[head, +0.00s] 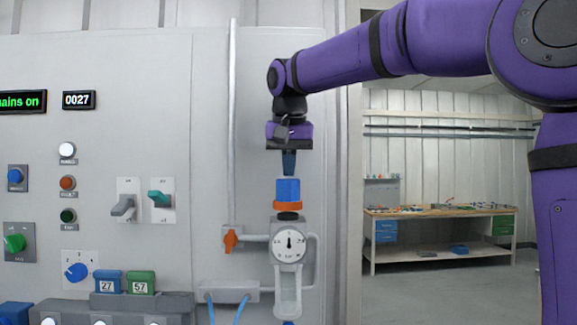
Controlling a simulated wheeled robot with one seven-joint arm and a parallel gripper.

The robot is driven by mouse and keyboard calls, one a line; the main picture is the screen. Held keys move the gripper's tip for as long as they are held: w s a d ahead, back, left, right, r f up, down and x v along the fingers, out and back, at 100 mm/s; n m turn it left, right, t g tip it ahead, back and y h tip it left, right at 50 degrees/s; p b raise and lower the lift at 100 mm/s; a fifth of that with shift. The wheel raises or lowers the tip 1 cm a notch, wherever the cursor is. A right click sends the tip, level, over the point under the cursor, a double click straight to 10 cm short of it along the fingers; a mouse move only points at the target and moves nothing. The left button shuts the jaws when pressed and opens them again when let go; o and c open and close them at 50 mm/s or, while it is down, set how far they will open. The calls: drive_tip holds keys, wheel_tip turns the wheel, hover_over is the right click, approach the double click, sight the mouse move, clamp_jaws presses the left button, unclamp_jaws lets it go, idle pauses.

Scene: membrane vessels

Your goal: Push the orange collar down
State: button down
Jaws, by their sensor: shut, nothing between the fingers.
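The orange collar (288,206) is a ring at the lower end of a blue cap (288,190), above a round white dial gauge (289,244). My gripper (289,172) points straight down over the blue cap. Its dark fingers are together and hold nothing. The fingertips are right at or just above the cap's top; whether they touch cannot be told from this view. The collar lies below the fingertips, with the cap between. A dark piece shows just under the collar.
An orange valve handle (230,239) sits on the pipe left of the gauge. A vertical pipe (232,130) runs close by on the left. The panel at left carries knobs, levers and blue and green blocks (140,283). A workbench (440,212) stands far back right.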

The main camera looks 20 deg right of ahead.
drive_tip(key=shift+f, duration=1.45)
wheel_tip(320, 180, up, 5)
drive_tip(key=shift+f, duration=0.2)
drive_tip(key=d+v, duration=0.1)
drive_tip(key=v, duration=0.9)
drive_tip(key=shift+a+r, duration=0.35)
drive_tip(key=shift+a, duration=0.15)
drive_tip(key=shift+s, duration=0.15)
drive_tip(key=s+d+f+n, duration=0.1)
drive_tip(key=s+d+f, duration=0.1)
drive_tip(key=s+f, duration=0.6)
drive_tip(key=s+d+f+n+t, duration=0.1)
drive_tip(key=s+d+f, duration=0.1)
drive_tip(key=s+f, duration=0.6)
drive_tip(key=s+d+f+n+t+y, duration=0.1)
drive_tip(key=s+f, duration=0.7)
drive_tip(key=f, duration=0.8)
drive_tip(key=shift+d+f+n, duration=0.3)
drive_tip(key=shift+d+f, duration=0.05)
drive_tip(key=shift+d, duration=0.45)
